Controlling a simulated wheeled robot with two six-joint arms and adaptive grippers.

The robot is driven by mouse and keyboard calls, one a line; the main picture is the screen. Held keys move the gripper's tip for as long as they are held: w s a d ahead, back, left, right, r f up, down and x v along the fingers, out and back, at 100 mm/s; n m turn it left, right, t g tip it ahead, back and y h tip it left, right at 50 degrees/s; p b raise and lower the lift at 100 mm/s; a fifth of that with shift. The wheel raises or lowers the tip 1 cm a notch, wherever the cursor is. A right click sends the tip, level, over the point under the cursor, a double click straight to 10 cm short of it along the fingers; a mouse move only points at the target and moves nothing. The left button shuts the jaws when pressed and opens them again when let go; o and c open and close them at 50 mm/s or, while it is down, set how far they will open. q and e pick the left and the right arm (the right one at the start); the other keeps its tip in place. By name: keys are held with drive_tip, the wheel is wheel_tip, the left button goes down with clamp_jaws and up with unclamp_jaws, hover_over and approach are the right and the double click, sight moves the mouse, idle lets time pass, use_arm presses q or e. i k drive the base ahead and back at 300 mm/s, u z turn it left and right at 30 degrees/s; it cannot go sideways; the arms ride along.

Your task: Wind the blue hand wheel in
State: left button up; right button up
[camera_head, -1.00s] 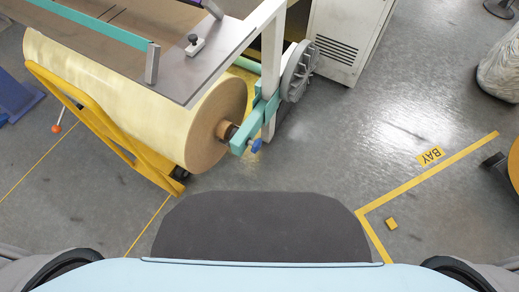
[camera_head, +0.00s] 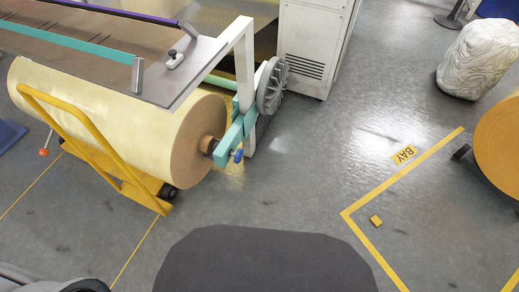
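The blue hand wheel (camera_head: 238,156) is a small blue knob at the lower end of the teal bracket (camera_head: 229,143). It sits next to the core end of the large cream tape roll (camera_head: 120,120). A larger grey wheel (camera_head: 271,86) is mounted above it on the white frame post. Neither of my grippers shows in the head view, so their state is hidden.
A yellow trolley (camera_head: 92,140) stands against the roll's near side. A white cabinet (camera_head: 311,45) stands behind. A wrapped white bundle (camera_head: 480,60) and an orange-brown roll (camera_head: 500,145) are at the right.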

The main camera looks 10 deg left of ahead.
sight(238, 156)
drive_tip(key=z, duration=0.3)
drive_tip(key=i, duration=1.4)
drive_tip(key=u, duration=1)
